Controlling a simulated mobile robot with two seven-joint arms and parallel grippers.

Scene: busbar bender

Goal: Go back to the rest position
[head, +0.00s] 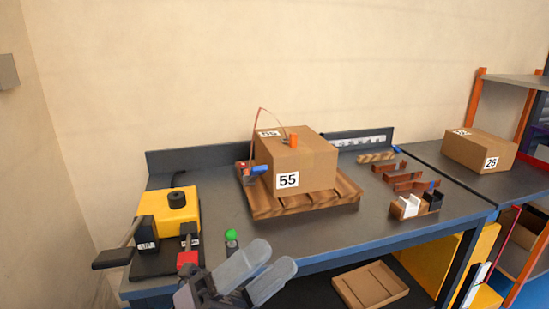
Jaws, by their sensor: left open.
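My left gripper (262,268) is in the head view at the bottom middle, over the front edge of the workbench. Its two grey fingers are apart and nothing is between them. It is in front of the cardboard box marked 55 (300,160), which sits on a wooden pallet (305,207) on the bench, and does not touch it. My right gripper does not show. The yellow bender (178,208) with black levers stands at the left of the bench.
The dark workbench (330,228) has free room in front of the pallet. Several brown bent pieces (392,175) and a small black and white item (415,206) lie at the right. A green knob (232,236) stands near the gripper. A box marked 26 (478,152) is at far right.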

